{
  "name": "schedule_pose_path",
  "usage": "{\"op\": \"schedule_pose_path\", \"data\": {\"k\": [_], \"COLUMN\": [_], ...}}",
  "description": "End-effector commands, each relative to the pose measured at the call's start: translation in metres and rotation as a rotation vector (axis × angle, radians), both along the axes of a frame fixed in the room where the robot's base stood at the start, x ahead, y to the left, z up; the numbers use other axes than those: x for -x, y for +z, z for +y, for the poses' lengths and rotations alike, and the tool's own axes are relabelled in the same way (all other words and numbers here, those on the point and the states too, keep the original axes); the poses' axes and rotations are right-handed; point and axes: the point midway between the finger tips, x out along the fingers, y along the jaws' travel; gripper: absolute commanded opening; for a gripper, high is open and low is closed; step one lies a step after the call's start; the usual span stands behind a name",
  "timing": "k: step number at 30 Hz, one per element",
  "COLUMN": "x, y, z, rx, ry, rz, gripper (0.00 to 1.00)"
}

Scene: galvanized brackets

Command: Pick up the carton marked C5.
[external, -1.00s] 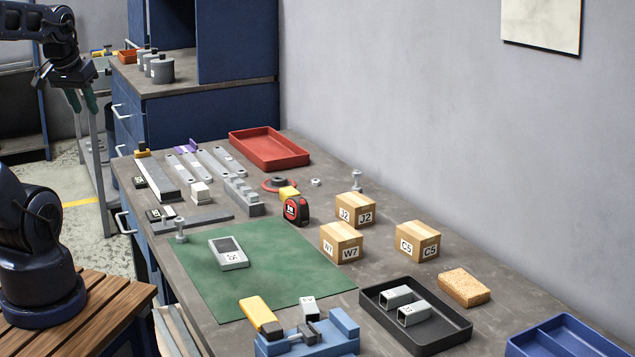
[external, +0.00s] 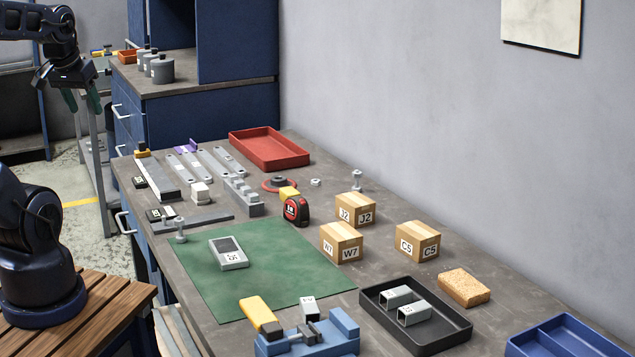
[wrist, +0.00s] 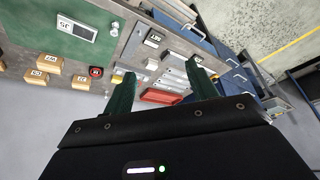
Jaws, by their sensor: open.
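The carton marked C5 (external: 417,241) is a small tan box with white labels, standing on the workbench near the wall side. In the wrist view the C5 carton (wrist: 37,77) is at the far left, upside down. My gripper (external: 82,101) is at the upper left, above the floor and well away from the carton. Its two green fingers are spread apart and empty, also seen in the wrist view (wrist: 162,85).
Carton W7 (external: 341,243) and carton J2 (external: 356,209) stand near C5. A brown sponge-like block (external: 464,287) and a black tray (external: 440,341) with grey tubes are in front. A green mat (external: 215,290), tape measure (external: 296,210) and red tray (external: 292,159) also occupy the bench.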

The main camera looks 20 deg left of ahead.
Motion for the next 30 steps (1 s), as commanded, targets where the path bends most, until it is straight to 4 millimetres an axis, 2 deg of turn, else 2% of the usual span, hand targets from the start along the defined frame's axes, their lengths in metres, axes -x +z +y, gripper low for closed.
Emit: {"op": "schedule_pose_path", "data": {"k": [1,6,13,16,20,23,30], "x": [0.0,0.0,-0.001,-0.008,-0.031,-0.056,-0.118], "y": [0.0,0.0,0.0,0.003,0.01,0.016,0.024], "z": [0.0,0.0,0.0,-0.003,-0.013,-0.026,-0.069], "rx": [0.0,0.0,-0.003,-0.025,-0.097,-0.174,-0.359], "ry": [0.0,0.0,-0.004,-0.044,-0.18,-0.331,-0.714], "rz": [0.0,0.0,0.0,0.003,0.011,0.019,0.032], "gripper": [0.68,1.0,1.0,1.0,1.0,1.0,1.0]}}
